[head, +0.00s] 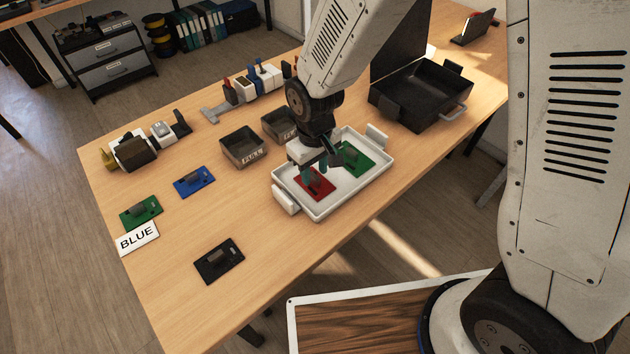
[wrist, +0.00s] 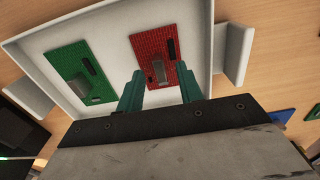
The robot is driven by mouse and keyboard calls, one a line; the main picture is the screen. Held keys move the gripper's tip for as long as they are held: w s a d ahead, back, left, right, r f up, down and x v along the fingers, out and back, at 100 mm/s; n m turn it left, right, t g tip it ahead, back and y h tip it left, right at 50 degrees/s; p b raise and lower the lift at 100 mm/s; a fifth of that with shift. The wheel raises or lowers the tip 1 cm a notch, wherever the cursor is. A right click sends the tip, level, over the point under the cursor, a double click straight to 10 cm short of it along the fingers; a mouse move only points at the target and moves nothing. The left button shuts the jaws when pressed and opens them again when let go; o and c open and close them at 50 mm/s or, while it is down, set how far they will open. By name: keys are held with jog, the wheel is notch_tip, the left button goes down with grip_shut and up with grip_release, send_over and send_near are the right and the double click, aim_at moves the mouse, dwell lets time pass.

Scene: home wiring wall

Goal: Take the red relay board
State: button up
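The red relay board (head: 316,184) lies in the white tray (head: 318,212) on the table, at the tray's left end in the head view. In the wrist view the red board (wrist: 153,45) lies flat just beyond my fingertips, with a grey block and a dark strip on it. My gripper (wrist: 161,80) is open, its two teal fingers apart on either side of the lower part of the red board. In the head view my gripper (head: 318,158) is over the board and hides part of it. I cannot tell whether the fingers touch the board.
A green board (head: 353,158) shares the tray. A blue board (head: 194,181), another green board (head: 141,211), a black board (head: 218,261) and a "BLUE" sign (head: 137,238) lie left. Dark bins (head: 243,148) and an open black case (head: 425,95) stand behind.

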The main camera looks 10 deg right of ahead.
jog(key=shift+f, duration=0.5)
jog(key=shift+c, duration=0.3)
grip_shut()
